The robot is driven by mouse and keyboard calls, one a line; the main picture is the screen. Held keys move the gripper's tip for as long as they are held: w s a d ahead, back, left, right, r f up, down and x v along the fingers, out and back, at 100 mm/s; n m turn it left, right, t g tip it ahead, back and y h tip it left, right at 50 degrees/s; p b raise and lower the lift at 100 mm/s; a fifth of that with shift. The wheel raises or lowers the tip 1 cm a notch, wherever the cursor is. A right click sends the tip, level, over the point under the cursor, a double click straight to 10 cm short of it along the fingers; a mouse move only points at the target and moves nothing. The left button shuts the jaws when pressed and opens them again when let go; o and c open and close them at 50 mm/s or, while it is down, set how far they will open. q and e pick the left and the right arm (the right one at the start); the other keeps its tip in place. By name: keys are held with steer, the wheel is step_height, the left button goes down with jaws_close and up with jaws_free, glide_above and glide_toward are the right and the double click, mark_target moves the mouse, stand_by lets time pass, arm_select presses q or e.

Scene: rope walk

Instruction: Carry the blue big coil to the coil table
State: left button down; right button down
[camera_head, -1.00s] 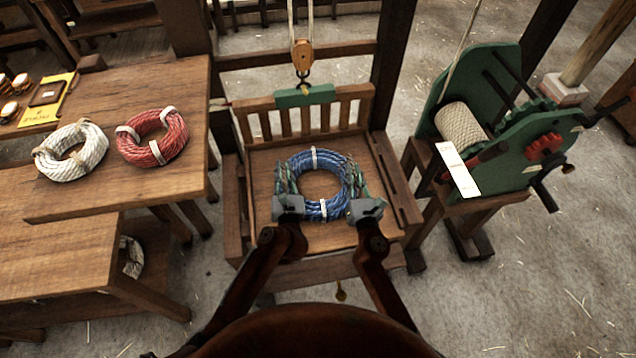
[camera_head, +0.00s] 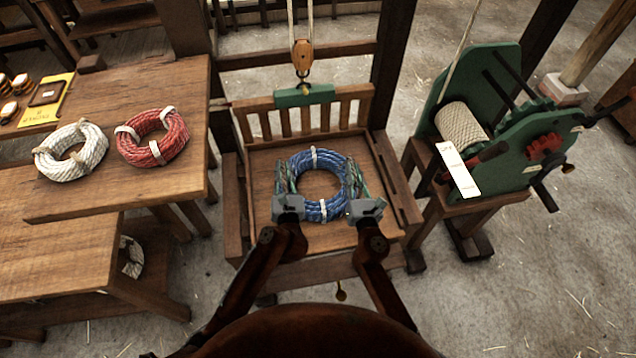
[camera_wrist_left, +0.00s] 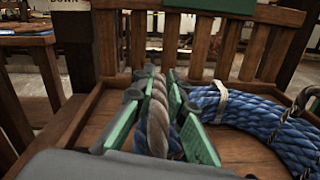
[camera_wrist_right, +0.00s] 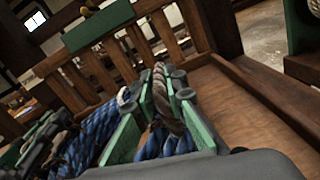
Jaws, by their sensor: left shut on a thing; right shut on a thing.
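The blue big coil (camera_head: 314,160), tied with white bands, lies flat on the wooden hoist platform (camera_head: 263,200). My left gripper (camera_head: 286,182) is at the coil's left side. In the left wrist view its green fingers (camera_wrist_left: 158,115) are shut on a grey-brown rope piece, apparently a handle of the coil. My right gripper (camera_head: 357,184) is at the coil's right side. In the right wrist view its green fingers (camera_wrist_right: 165,110) are shut on a similar rope piece. A wooden table (camera_head: 110,190) with a white coil (camera_head: 72,165) and a red coil (camera_head: 140,148) stands to the left.
A slatted back (camera_head: 330,112) and side rails edge the platform, which hangs below a pulley (camera_head: 302,55). A green winch (camera_head: 500,130) stands close on the right. A lower table (camera_head: 60,255) stands at the left front. The red coil's table has bare wood around its coils.

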arm_select(q)
steer(key=shift+r, duration=0.15)
arm_select(e)
steer(key=shift+d+r, duration=0.1)
steer(key=shift+r, duration=0.05)
